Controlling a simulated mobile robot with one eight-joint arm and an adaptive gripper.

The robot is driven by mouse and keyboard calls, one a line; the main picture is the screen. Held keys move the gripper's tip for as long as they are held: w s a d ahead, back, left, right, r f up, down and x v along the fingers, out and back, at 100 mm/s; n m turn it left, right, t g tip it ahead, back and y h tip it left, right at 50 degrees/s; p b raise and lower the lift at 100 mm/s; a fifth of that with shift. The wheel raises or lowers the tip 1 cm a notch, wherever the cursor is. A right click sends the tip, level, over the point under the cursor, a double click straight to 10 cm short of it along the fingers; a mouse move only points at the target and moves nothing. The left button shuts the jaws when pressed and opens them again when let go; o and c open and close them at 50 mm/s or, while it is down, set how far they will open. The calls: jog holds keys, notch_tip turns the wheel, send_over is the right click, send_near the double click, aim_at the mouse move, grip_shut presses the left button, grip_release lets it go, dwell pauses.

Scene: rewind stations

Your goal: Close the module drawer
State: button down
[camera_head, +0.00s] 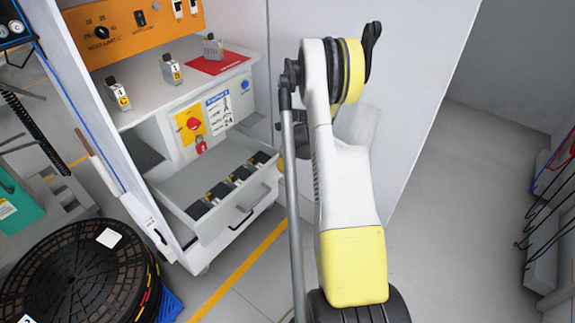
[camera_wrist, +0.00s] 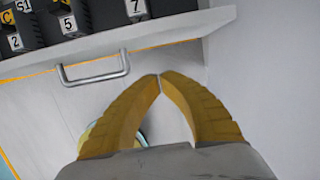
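The module drawer (camera_head: 218,232) is pulled out from the white cabinet in the head view, with several dark modules (camera_head: 240,172) in it. In the wrist view the drawer's rim (camera_wrist: 130,40) crosses the top, with labelled modules (camera_wrist: 68,22) behind it. A grey bar handle (camera_wrist: 92,80) shows below the rim, to the left of my gripper. My gripper (camera_wrist: 160,76) has its two yellow fingers together at the tips, with nothing visible between them. The fingertips appear below the rim and apart from the handle. My gripper cannot be made out in the head view.
Above the drawer are a red rotary switch (camera_head: 193,124) and a shelf with several small modules (camera_head: 171,69) and a red mat (camera_head: 217,62). A black reel stack (camera_head: 75,270) stands at the lower left. Grey floor (camera_head: 470,200) is clear at right.

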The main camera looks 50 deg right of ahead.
aim_at(276, 164)
jog(key=shift+w+a+f+b, duration=0.1)
jog(key=shift+w+b, duration=0.25)
jog(key=shift+w, duration=0.7)
jog(key=shift+w+a+f+b, duration=0.1)
jog(key=shift+w+b, duration=0.25)
jog(key=shift+w, duration=0.65)
